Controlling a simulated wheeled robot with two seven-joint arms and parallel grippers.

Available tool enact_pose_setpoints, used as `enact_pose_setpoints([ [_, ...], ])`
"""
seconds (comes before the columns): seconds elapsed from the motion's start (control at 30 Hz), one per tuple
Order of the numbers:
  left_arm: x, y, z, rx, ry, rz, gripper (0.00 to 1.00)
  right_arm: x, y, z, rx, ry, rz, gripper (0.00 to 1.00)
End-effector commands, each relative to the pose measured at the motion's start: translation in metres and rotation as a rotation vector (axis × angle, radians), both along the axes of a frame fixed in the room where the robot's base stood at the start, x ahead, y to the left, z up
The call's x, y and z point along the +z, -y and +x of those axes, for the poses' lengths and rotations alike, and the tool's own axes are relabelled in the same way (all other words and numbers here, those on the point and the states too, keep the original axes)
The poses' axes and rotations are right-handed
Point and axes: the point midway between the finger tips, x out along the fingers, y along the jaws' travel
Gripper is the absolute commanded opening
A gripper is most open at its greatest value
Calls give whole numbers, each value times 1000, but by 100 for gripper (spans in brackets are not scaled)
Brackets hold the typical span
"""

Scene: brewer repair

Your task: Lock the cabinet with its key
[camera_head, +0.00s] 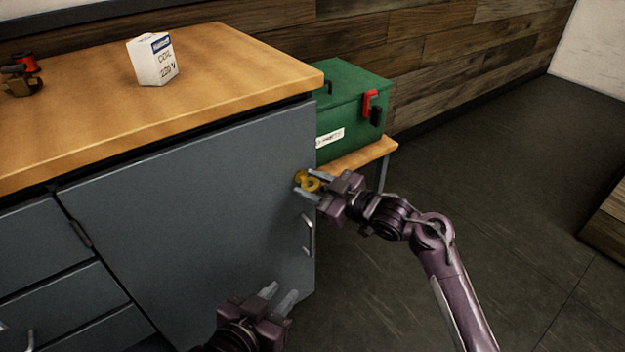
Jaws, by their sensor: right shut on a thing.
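The grey cabinet (190,200) stands under a wooden worktop, and its door looks closed. A brass key (311,184) is at the upper right of the door, at the lock (299,176). My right gripper (307,185) is shut on the key's bow. The fingers hide part of the key, so I cannot tell how deep it sits or how far it is turned. The door handle (308,236) is below, near the door's right edge. My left gripper (279,298) is open and empty in front of the lower part of the door.
A white coil box (152,62) and a small brass-and-red part (22,76) sit on the worktop (225,62). A green toolbox (350,100) with a red latch stands on a low wooden table (362,155) behind the cabinet's right side.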

Motion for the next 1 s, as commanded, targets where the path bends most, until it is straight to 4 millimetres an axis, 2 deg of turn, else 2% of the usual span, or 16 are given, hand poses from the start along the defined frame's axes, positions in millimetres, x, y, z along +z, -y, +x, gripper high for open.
enact_pose_setpoints([
  [0.1,-40,-6,-28,-16,-206,83,26,2,1,0,0,56,-81,15],
  [0.2,-70,-12,-56,-31,-370,149,26,2,0,0,0,105,-148,15],
  [0.33,-100,-23,-94,-50,-567,229,26,2,-1,-1,1,172,-241,15],
  [0.7,-99,-37,-95,-23,-636,268,26,1,-2,-2,1,380,-524,15],
  [1.0,-101,-40,-97,-19,-653,276,26,-1,-3,-2,0,544,-748,15],
])
